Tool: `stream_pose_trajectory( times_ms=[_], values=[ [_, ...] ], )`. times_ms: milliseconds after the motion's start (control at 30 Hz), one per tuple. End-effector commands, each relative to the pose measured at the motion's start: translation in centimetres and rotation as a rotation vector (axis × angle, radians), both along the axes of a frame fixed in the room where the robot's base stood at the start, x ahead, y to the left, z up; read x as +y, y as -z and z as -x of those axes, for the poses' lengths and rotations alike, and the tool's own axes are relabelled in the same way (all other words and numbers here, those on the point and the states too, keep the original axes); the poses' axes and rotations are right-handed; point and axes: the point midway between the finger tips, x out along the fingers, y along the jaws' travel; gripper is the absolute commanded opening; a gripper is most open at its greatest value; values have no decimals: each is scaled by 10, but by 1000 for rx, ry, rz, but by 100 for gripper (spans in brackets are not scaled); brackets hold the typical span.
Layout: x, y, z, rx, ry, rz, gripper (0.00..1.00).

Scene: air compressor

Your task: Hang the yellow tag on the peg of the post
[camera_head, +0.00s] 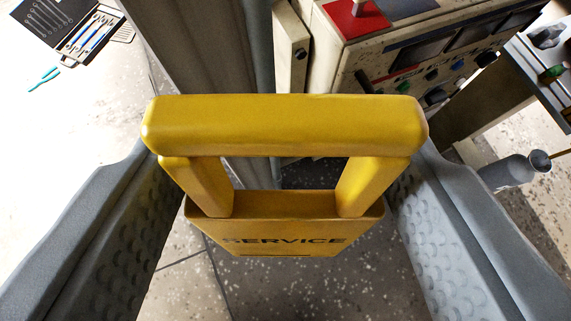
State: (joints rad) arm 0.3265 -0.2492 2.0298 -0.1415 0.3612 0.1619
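The yellow tag (284,126) is in the middle of the head camera view. It has a thick rounded bar, two side struts with an opening between them, and a lower body marked "SERVICE". My gripper (285,150) has one grey finger at each end of the bar. The fingers appear to press on both ends, so the tag is held between them. A tall grey upright (215,60) stands behind the tag; I cannot tell for sure that it is the post. No peg can be made out; the tag hides part of what lies behind it.
A beige control panel (330,55) with a red plate, knobs and buttons is at the upper right. An open tool case (75,32) and teal pliers (43,78) lie at the upper left. Speckled floor (180,285) shows below.

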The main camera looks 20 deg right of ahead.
Motion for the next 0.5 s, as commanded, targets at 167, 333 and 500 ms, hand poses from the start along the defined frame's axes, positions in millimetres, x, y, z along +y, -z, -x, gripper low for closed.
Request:
stream_pose_trajectory(
  times_ms=[167, 333, 500],
  values=[
    [0, 0, 0, 0, 0, 0, 33],
    [0, 0, -1, -1, -1, 1, 33],
    [0, 0, -6, 0, -1, 2, 33]
  ],
)
